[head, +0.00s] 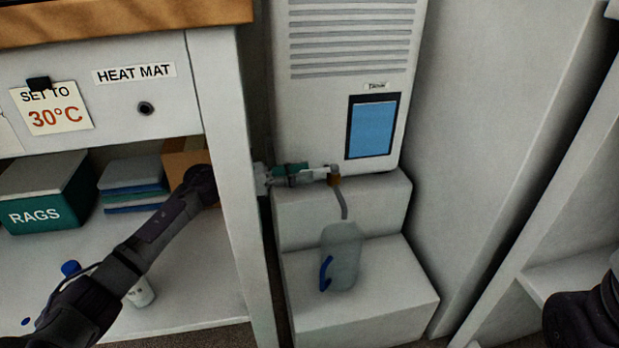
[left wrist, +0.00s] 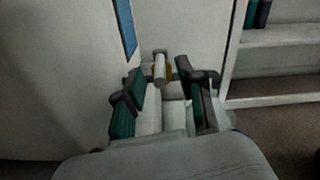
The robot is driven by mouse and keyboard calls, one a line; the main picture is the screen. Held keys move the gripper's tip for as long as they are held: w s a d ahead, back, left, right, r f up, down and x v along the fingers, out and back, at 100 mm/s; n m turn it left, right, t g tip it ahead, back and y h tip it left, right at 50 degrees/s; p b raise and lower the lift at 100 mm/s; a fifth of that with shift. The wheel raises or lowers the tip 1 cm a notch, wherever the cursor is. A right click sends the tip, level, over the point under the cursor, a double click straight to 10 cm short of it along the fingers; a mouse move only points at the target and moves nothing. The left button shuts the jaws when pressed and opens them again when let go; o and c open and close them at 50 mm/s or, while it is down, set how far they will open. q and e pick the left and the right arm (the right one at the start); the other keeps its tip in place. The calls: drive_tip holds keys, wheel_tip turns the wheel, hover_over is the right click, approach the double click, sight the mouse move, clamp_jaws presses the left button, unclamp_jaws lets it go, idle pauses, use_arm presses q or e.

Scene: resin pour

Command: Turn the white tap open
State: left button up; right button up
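The white tap (head: 334,169) sticks out low on the front of the white tank cabinet (head: 352,95), above a brass-coloured part (head: 334,180) and a grey spout hose. My left gripper (head: 312,173) reaches past the bench leg to the tap from the left. In the left wrist view its teal-padded fingers (left wrist: 160,88) stand apart, and the tap's white lever (left wrist: 159,68) lies between them near the tips. I cannot tell whether either finger touches it. Part of my left wrist is hidden behind the bench leg.
A clear jug (head: 343,256) with a blue handle stands on the lower step (head: 400,300) under the hose. The bench leg (head: 235,180) is close beside my left arm. A rags box (head: 50,190) and a white bottle (head: 141,293) are on the bench's lower shelf.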

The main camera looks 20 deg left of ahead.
sight(318, 171)
use_arm(q)
drive_tip(key=shift+x, duration=1.15)
clamp_jaws()
